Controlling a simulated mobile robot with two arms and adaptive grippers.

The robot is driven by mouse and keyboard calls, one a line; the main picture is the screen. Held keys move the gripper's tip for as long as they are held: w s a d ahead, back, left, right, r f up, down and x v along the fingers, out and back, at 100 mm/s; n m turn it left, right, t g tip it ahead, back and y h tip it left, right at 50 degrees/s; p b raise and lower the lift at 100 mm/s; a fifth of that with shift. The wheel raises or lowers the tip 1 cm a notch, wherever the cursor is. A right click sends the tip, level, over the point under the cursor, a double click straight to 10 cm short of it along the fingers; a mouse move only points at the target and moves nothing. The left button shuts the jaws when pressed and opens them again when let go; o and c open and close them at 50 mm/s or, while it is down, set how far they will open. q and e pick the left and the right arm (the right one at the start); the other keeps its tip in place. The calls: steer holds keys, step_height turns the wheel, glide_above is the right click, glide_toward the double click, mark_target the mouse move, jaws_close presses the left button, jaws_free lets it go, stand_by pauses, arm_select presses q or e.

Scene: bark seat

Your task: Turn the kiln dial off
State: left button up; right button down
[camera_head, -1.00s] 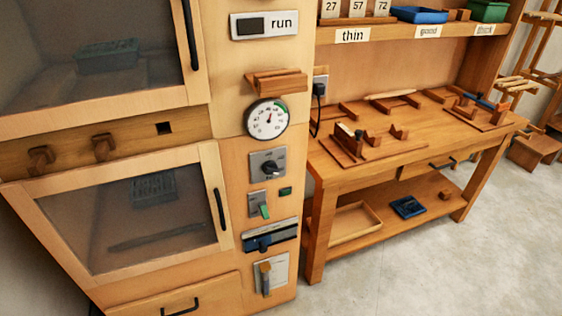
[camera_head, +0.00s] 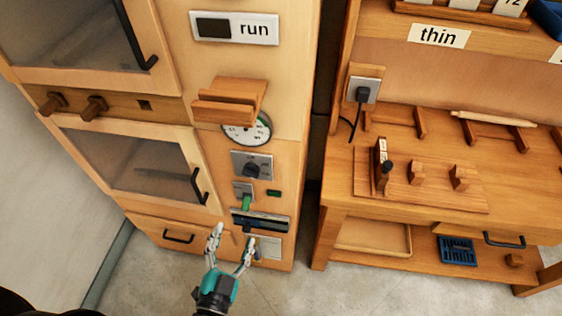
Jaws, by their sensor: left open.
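The kiln dial (camera_head: 251,170) is a dark round knob on a grey plate, on the narrow right-hand panel of the wooden kiln cabinet. It sits below the round white gauge (camera_head: 243,133), which a small wooden ledge partly covers. The dial's exact setting is too small to read. My left gripper (camera_head: 231,238) is open and empty. Its fingertips point up, below the dial and in front of the lower panel, apart from the dial in the picture. My right gripper is not in view.
Under the dial are a green-levered switch (camera_head: 246,202) and a dark slotted bar (camera_head: 262,222). The wooden ledge (camera_head: 229,101) juts out above. Cabinet doors with black handles (camera_head: 199,186) stand left. A workbench (camera_head: 340,190) stands right, with bare floor before it.

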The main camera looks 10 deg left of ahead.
arm_select(q)
steer(key=r, duration=0.1)
steer(key=p, duration=0.1)
glide_toward(250, 176)
steer(key=w+p, duration=0.2)
steer(key=w, duration=0.7)
steer(key=shift+f, duration=0.2)
steer(key=shift+w+d, duration=0.1)
steer(key=shift+w, duration=0.4)
steer(key=c, duration=1.2)
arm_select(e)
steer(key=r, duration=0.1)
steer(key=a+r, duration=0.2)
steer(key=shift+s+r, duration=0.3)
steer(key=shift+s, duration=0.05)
